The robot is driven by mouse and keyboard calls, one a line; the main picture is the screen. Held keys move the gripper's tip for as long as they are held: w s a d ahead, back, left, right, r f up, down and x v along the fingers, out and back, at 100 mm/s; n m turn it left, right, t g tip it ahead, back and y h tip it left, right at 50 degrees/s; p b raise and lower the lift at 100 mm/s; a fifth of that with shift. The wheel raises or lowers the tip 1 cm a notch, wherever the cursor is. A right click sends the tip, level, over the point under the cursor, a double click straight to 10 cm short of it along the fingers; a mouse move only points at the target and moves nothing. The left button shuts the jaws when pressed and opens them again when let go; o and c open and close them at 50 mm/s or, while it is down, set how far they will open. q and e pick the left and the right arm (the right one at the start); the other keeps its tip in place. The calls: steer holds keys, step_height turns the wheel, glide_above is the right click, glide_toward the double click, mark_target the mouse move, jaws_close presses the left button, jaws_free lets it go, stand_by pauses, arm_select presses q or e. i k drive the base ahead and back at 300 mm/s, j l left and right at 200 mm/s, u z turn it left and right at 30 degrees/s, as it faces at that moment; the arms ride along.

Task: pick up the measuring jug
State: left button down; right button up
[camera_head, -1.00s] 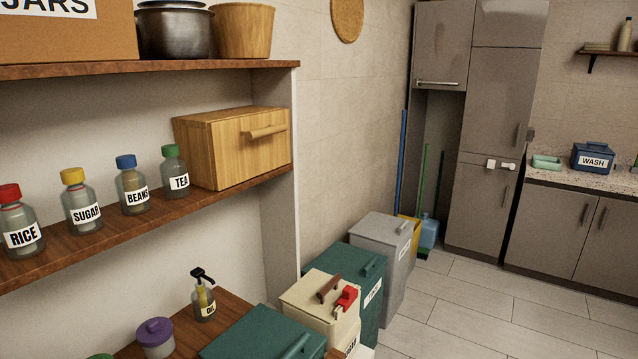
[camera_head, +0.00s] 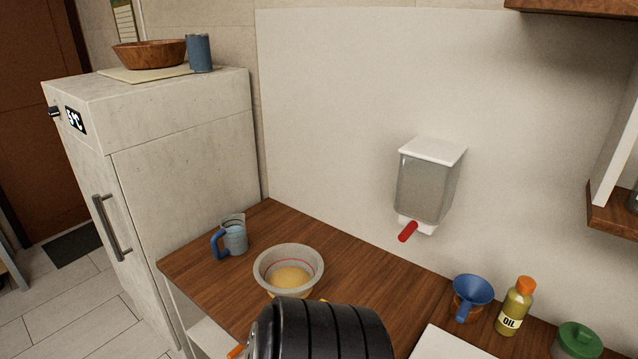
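The measuring jug (camera_head: 236,238) stands upright on the wooden counter, near its left end and close to the fridge. It is see-through grey with a blue handle on its left side. Nothing touches it that I can see. Neither of my grippers' fingers shows in this view.
A bowl with yellowish contents (camera_head: 290,272) stands right of the jug. A black ribbed shape (camera_head: 325,332), possibly part of me, covers the counter's front. A dispenser (camera_head: 425,185) hangs on the wall. A blue funnel (camera_head: 472,292) and oil bottle (camera_head: 515,308) stand right. The fridge (camera_head: 185,160) borders the left.

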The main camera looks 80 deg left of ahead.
mark_target(233, 231)
steer(key=u, duration=3.3)
